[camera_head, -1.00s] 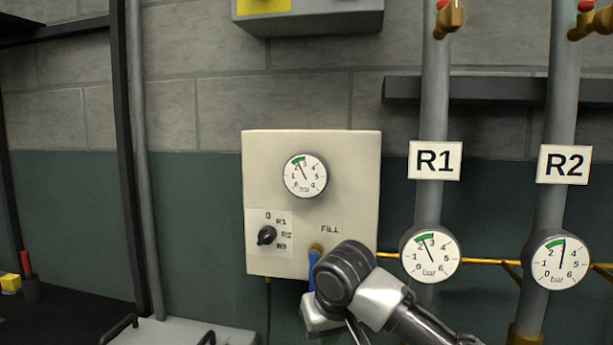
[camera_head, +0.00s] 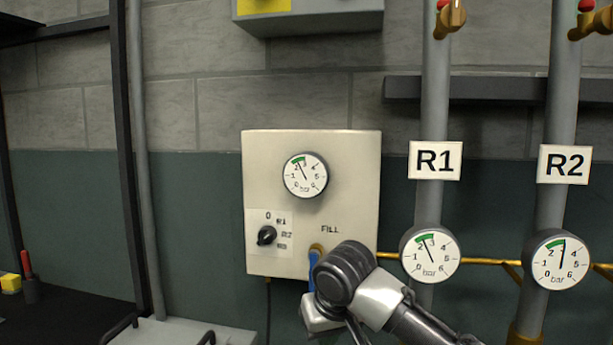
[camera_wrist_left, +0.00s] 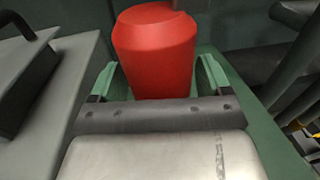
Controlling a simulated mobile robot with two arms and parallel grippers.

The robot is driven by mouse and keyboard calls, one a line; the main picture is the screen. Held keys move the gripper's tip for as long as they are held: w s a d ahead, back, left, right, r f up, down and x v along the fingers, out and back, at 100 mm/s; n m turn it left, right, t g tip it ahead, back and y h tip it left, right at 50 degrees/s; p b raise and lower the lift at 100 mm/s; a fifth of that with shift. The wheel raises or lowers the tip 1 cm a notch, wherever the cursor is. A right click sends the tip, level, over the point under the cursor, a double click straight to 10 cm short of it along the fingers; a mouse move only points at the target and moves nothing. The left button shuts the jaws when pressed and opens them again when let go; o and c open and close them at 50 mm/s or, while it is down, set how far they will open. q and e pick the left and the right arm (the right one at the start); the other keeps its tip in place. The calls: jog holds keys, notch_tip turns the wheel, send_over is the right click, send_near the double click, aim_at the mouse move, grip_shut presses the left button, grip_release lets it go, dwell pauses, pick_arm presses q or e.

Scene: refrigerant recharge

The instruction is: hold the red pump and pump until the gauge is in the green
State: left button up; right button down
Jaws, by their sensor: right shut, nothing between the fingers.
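The red pump (camera_wrist_left: 155,50) stands between the two green fingers of my left gripper (camera_wrist_left: 160,75) in the left wrist view. The fingers lie close along its sides; whether they press on it cannot be seen. The panel gauge (camera_head: 306,176) has its needle up-left at the green band. The R1 gauge (camera_head: 430,256) needle also lies in the green. The R2 gauge (camera_head: 561,260) needle points almost straight up, near the green's right end. My right gripper (camera_head: 355,330) is shut and empty below the panel, partly cut off by the frame.
A cream panel (camera_head: 355,200) carries a black selector knob (camera_head: 267,235) and a blue handle (camera_head: 313,265) under FILL, close beside my right wrist. Two grey pipes (camera_head: 430,110) rise at right. A grey box (camera_wrist_left: 50,90) stands left of the pump.

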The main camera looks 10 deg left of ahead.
pick_arm(q)
jog(key=shift+o, duration=0.7)
